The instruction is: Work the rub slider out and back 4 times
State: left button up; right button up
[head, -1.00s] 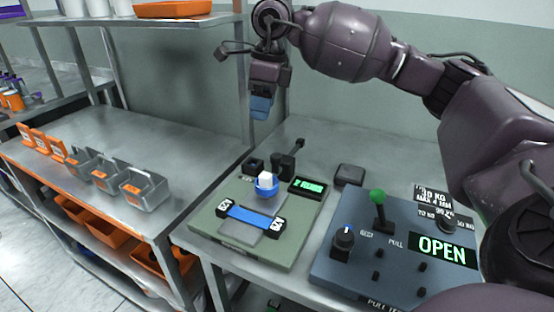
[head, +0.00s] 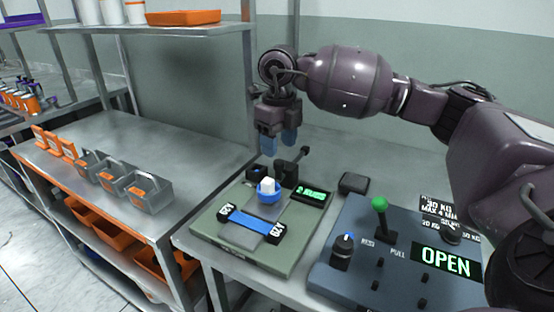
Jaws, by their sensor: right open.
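The rub tester is a green base (head: 213,237) with a blue webbing strip (head: 250,222) held between two black end clamps. Behind the strip, a white block (head: 268,185) sits in a blue round holder (head: 268,196), which I take to be the rub slider. A black lever (head: 299,157) stands at the back of the tester, beside a small green-lit display (head: 311,195). My right gripper (head: 280,143) is open and empty, its blue fingertips pointing down above the back of the tester, apart from the slider. My left gripper is not in view.
A blue-grey pull machine (head: 325,273) with a green-knobbed lever (head: 380,205) and an OPEN display stands to the right. A small dark box (head: 354,183) lies behind it. Grey bins (head: 149,192) stand on the left bench. A shelf post rises behind my gripper.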

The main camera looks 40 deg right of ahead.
aim_at(279, 161)
jog(key=shift+f, duration=2.15)
grip_shut()
